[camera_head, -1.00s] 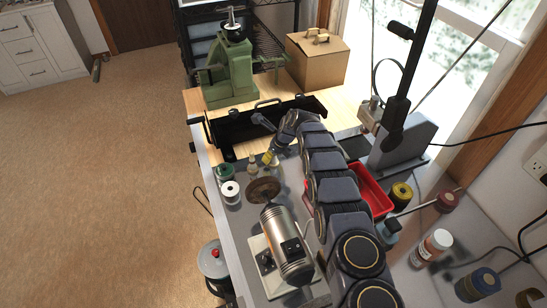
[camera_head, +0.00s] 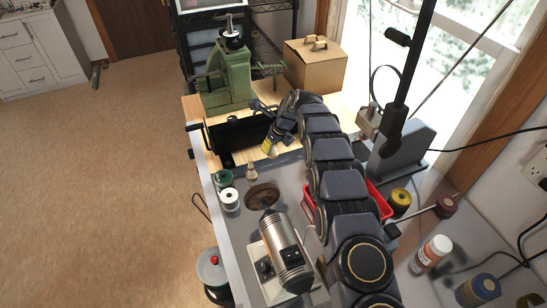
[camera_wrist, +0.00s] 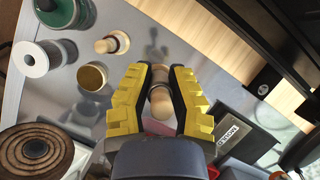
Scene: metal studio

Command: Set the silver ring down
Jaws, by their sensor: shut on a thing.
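My gripper (camera_wrist: 158,80) shows in the wrist view with its yellow fingers on both sides of a small piece. A silver-grey band (camera_wrist: 158,83), which I take for the silver ring, shows there with pale wood (camera_wrist: 159,104) nearer the camera and more wood beyond it. I cannot tell whether wood and band are joined, as the fingers hide their sides. In the head view my gripper (camera_head: 268,147) hangs over the far part of the grey worktop (camera_head: 240,240); what it holds is too small to make out.
A similar wooden-topped piece (camera_wrist: 112,43) stands nearby. Green (camera_head: 224,178) and white spools (camera_head: 230,194), a round wooden block (camera_head: 263,196) and a silver motor (camera_head: 287,250) occupy the left. Bare worktop lies between.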

